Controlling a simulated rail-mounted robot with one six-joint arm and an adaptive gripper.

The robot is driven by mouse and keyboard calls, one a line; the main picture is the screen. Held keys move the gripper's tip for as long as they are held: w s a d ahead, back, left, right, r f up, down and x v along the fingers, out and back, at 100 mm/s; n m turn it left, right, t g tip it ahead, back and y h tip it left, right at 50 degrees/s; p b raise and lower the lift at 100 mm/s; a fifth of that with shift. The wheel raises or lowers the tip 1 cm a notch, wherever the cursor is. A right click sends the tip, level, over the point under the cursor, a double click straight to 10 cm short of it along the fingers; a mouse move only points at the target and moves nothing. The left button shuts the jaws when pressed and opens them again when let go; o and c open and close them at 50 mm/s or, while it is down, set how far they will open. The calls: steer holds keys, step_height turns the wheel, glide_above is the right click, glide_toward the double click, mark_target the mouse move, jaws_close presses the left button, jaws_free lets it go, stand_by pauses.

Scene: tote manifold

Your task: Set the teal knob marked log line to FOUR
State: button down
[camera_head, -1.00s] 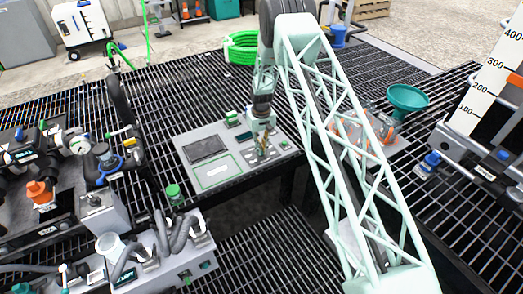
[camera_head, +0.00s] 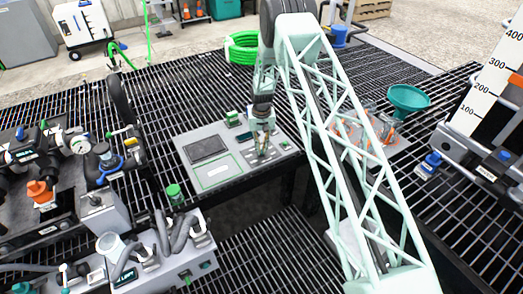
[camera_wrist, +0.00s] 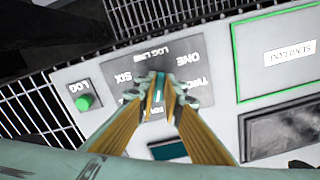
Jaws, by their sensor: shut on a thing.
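The teal knob (camera_wrist: 158,92) sits on a dark grey dial plate (camera_wrist: 115,70) marked LOG LINE, upside down in the wrist view. The words ONE, TWO and SIX can be read around it; other markings are partly hidden by the fingers. My gripper (camera_wrist: 161,86) is shut on the knob, one yellow-sided finger on each side. The knob's pointing direction is hard to tell. In the head view my gripper (camera_head: 263,150) reaches down onto the right part of the light grey panel (camera_head: 228,137), hiding the knob.
A green LOG button (camera_wrist: 84,102) is left of the dial in the wrist view. A green-framed SEND LOG area (camera_wrist: 243,75) and a dark screen (camera_wrist: 280,132) lie to the right. A teal funnel (camera_head: 407,98) stands right of my arm in the head view.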

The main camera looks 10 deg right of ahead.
steer(key=c, duration=2.7)
jaws_free()
steer(key=shift+c, duration=0.2)
steer(key=shift+r, duration=0.1)
step_height(320, 180, up, 12)
